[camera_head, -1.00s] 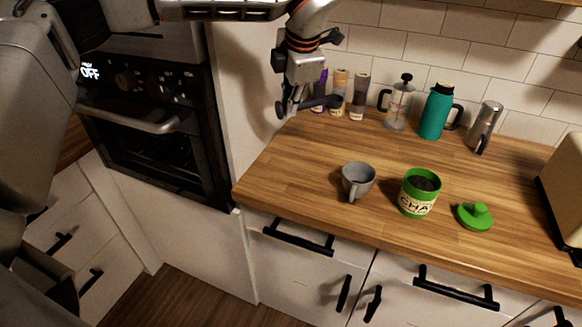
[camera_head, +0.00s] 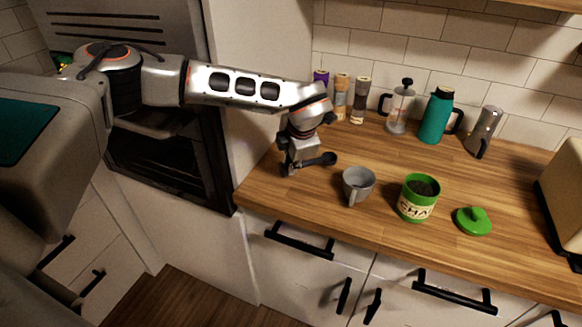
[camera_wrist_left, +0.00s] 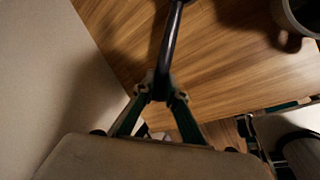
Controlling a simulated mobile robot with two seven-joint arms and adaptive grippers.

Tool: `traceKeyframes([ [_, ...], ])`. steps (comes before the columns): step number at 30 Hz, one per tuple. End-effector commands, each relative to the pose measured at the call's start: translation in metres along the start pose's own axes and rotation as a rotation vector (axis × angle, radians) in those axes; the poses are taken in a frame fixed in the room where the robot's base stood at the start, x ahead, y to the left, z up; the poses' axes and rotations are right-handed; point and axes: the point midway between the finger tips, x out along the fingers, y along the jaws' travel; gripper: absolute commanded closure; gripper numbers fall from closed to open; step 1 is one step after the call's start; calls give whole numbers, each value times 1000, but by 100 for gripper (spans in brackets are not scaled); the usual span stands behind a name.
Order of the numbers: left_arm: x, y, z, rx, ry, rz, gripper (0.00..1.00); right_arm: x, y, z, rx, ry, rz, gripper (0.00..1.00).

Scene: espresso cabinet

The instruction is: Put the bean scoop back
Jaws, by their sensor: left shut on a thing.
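My left gripper (camera_head: 289,168) is low over the left end of the wooden counter, left of the grey mug. It is shut on a black bean scoop (camera_head: 328,158), whose bowl points right toward the mug. In the left wrist view, the fingertips (camera_wrist_left: 160,94) pinch the scoop's dark handle (camera_wrist_left: 173,45), which runs up out of the picture. A green canister (camera_head: 418,205) stands open on the counter with dark contents showing. Its green lid (camera_head: 474,221) lies on the counter to its right. My right gripper is not in view.
A grey mug (camera_head: 357,186) stands between the scoop and the canister; its rim shows in the left wrist view (camera_wrist_left: 291,18). Behind are spice jars (camera_head: 341,96), a French press (camera_head: 400,110), a teal jug (camera_head: 434,118) and a moka pot (camera_head: 483,131). A toaster (camera_head: 567,195) stands at right.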

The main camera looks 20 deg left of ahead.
Motion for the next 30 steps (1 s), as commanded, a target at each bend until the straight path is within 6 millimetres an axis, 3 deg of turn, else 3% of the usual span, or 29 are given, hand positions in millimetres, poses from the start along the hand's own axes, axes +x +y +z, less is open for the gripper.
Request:
traceKeyframes([
  [4, 14, -6, 0, -1, 0, 0, 100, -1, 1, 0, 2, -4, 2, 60],
  [15, 18, -7, 0, -1, -1, 1, 100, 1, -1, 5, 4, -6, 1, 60],
  [16, 18, -7, 0, -1, 0, 1, 83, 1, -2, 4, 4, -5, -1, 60],
  [18, 17, -7, 0, -1, 0, 0, 71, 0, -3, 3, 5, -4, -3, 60],
  [30, 13, -5, 0, -1, 0, 0, 71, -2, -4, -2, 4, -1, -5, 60],
])
